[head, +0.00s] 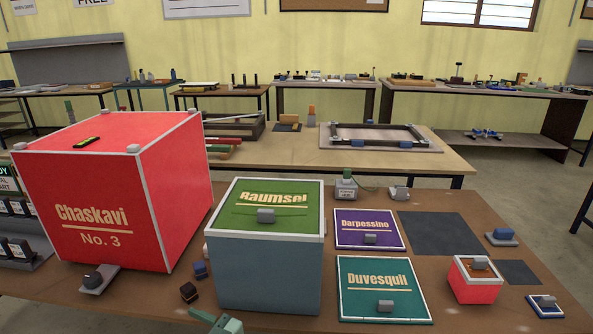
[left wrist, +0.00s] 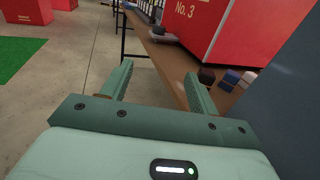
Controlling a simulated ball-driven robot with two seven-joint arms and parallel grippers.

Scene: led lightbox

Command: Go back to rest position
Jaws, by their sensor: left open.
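My left gripper (left wrist: 158,88) is open and empty in the left wrist view, its two green fingers apart over the floor and the table's edge. In the head view a small green part of my arm (head: 226,322) shows at the bottom edge, in front of the blue-grey box with the green "Raumsol" lid (head: 270,265). The big red "Chaskavi No. 3" box (head: 95,200) stands at the left of the table; its lower part also shows in the left wrist view (left wrist: 215,25). My right gripper is not in view.
The brown table (head: 190,290) holds a purple "Darpessino" panel (head: 368,222), a teal "Duvesquil" panel (head: 370,280) and a small lit red box (head: 474,288) at right. A dark square pad (head: 440,234) is bare. Small dark and blue blocks (head: 200,270) lie between the large boxes.

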